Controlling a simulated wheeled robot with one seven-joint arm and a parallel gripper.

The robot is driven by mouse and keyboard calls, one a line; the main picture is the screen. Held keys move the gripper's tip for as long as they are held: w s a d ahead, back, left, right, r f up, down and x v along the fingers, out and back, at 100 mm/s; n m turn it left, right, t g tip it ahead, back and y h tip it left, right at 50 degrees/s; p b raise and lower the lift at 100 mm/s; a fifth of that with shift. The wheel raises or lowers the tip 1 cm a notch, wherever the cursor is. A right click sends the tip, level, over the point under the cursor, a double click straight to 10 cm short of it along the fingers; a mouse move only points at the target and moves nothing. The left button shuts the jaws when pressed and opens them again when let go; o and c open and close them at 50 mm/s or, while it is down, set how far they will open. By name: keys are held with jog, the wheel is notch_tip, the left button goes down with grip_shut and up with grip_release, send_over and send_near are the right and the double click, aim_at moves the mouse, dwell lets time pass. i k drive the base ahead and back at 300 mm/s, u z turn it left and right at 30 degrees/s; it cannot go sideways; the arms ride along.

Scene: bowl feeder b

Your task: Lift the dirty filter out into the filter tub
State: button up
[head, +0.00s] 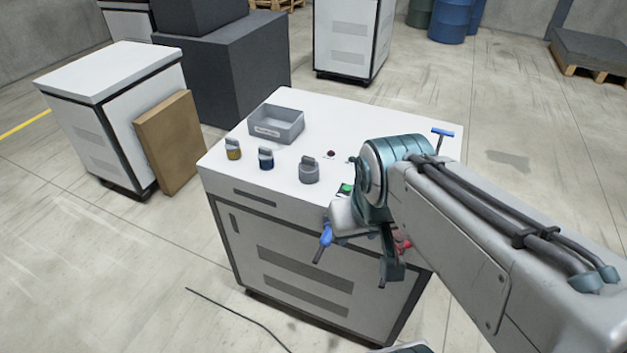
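A grey open tub (290,133) with a label on its front wall stands near the back left of the white cabinet's top. In front of it are three small canisters with grey handled tops: one with a yellow-brown body (234,154), one with a dark blue body (266,163) and a wider, all-grey one (309,175). I cannot tell which of them is or holds the dirty filter. My gripper (390,272) hangs by the cabinet's front right, right of the canisters and apart from them. My arm hides part of it, and its opening is not clear.
The white cabinet (300,262) has a dark red knob (331,153), a green button (346,188) and a blue T-handle (443,136) on top. Blue (326,236) and red (404,245) parts show at its front edge. A cardboard sheet (170,142) leans left. A cable (235,317) lies on the floor.

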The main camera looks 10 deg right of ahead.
aim_at(273, 135)
jog(key=k, duration=0.25)
jog(key=z, duration=0.9)
jog(key=i, duration=0.65)
jog(key=u, duration=1.2)
